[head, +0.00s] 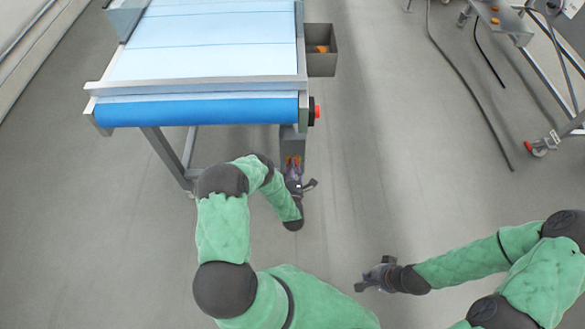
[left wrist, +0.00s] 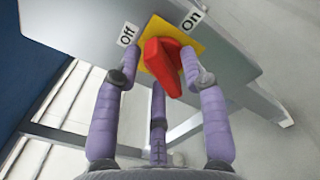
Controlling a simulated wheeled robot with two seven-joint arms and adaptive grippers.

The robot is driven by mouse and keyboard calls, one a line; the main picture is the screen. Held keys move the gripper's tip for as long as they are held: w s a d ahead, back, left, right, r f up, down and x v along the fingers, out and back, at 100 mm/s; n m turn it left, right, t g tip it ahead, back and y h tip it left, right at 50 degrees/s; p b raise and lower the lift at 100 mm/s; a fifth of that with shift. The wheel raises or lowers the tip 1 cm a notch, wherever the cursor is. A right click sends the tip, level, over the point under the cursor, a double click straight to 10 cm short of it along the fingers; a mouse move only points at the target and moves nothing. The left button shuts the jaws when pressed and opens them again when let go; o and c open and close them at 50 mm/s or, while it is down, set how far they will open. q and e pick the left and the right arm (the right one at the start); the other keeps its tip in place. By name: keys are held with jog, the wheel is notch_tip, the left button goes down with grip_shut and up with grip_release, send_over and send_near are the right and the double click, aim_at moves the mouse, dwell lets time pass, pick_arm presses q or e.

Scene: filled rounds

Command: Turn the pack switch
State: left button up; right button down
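The red pack switch (left wrist: 163,62) sits on a yellow plate (left wrist: 190,52) on a grey box, with an "Off" label (left wrist: 128,34) at left and an "On" label (left wrist: 192,20) at right. I cannot tell clearly which label its handle points to. My left gripper (left wrist: 160,68) has its fingers apart around the handle, the right finger very near or touching it, the left a little off. In the head view the left gripper (head: 294,174) is just below the grey switch box (head: 293,144) and partly hides the switch. My right gripper (head: 370,276) is open and empty over the floor.
A conveyor with a blue belt (head: 205,110) stands above the switch box, with a red button (head: 317,111) on its side. A grey bin (head: 321,62) with orange items hangs beside it. Cables (head: 470,90) and a wheeled frame (head: 545,145) are at right. The middle floor is clear.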

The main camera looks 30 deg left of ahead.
pick_arm(q)
grip_shut()
jog(key=shift+d+m+b, duration=0.1)
jog(key=shift+m+b, duration=0.35)
jog(key=shift+m, duration=2.35)
jog(key=shift+o, duration=1.4)
grip_release()
jog(key=v, duration=1.2)
